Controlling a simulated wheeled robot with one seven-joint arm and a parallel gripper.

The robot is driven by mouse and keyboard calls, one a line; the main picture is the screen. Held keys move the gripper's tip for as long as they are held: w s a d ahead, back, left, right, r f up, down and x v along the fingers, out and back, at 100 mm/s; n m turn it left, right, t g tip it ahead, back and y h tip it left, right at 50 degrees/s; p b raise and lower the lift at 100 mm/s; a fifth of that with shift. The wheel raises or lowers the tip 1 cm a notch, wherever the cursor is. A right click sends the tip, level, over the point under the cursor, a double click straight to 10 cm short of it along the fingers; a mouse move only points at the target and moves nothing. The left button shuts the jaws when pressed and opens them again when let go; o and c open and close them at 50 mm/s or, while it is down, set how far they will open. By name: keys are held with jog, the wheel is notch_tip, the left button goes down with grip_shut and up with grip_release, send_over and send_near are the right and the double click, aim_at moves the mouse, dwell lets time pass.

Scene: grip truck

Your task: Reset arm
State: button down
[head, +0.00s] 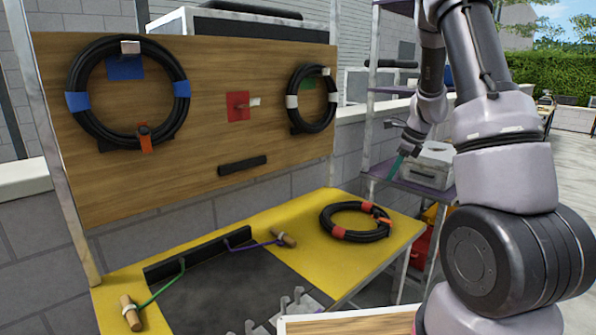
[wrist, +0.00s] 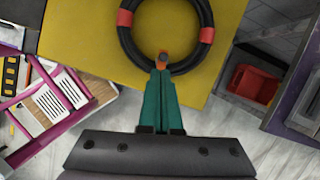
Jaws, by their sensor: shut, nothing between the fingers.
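My gripper (wrist: 160,98) has green fingers that are shut with nothing between them. In the wrist view its tips point at the near edge of a black cable coil (wrist: 127,38) with red bands and an orange clip. In the head view this coil (head: 328,222) lies flat on the yellow table top (head: 285,211). My gripper (head: 398,163) is up and to the right of the coil in the head view, in front of the purple shelf. Whether the tips touch the coil cannot be told, but they look apart from it in the head view.
A wooden board (head: 200,180) holds two coils, one with blue bands (head: 78,102) and one with white bands (head: 291,101), and a red square (head: 233,108). Wooden-handled tools (head: 131,312) lie on the table. A shelf (head: 415,187) with a grey box (head: 430,172) stands right. A red bin (wrist: 253,85) is low down.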

jog(key=s+a+r+n+t, duration=0.1)
jog(key=s+a+r+n, duration=0.35)
jog(key=r, duration=0.35)
jog(key=s+a+r+n+t, duration=0.1)
jog(key=s+a+r+n, duration=0.2)
jog(key=s+r+n, duration=0.4)
jog(key=s+a+r+n+t, duration=0.1)
jog(key=s+r+n, duration=0.3)
jog(key=s, duration=0.4)
jog(key=s+a+r+n+t+h, duration=0.1)
jog(key=s+a+r+n, duration=0.2)
jog(key=s, duration=0.6)
notch_tip(320, 180, up, 2)
jog(key=n, duration=0.3)
jog(key=shift+a, duration=0.3)
